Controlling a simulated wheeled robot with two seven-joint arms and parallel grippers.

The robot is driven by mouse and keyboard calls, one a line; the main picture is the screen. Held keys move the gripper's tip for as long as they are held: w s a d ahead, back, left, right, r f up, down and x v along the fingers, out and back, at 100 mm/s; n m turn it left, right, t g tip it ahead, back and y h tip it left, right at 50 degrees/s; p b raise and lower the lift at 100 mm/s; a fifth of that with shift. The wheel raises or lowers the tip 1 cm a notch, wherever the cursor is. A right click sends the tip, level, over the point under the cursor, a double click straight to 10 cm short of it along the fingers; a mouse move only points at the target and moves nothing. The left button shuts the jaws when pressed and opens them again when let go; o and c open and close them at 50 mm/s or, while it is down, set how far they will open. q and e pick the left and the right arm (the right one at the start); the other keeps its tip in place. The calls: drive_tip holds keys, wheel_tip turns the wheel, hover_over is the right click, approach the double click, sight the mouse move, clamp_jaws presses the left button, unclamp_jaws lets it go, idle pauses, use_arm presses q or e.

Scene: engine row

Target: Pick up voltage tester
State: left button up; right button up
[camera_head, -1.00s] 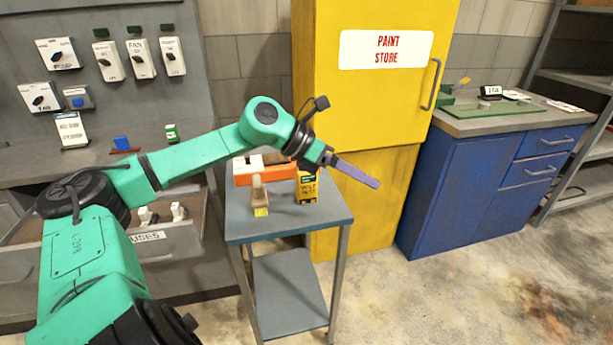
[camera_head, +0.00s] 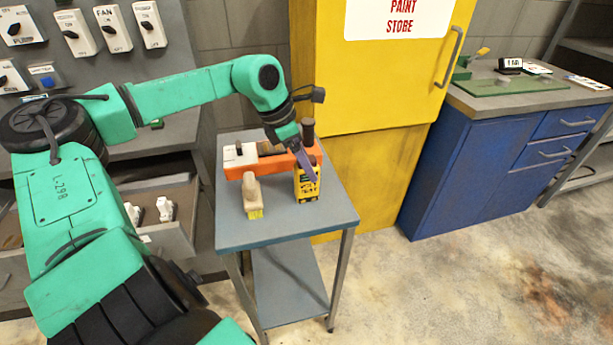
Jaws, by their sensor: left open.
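A small yellow-and-black upright item (camera_head: 307,190), which looks like the voltage tester, stands on the right part of the small grey-blue table (camera_head: 285,225). Its label is too small to read. My left gripper (camera_head: 312,176) points down at it, with its purple fingers in front of its upper part. The fingers are seen nearly edge-on and overlap, and I cannot tell if they touch the item. The left gripper is open. My right gripper is not in view.
The yellow paint cabinet (camera_head: 365,80) stands behind the table. The table's front is clear.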

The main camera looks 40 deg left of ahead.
sight(305, 191)
use_arm(q)
drive_tip(key=x, duration=0.4)
clamp_jaws()
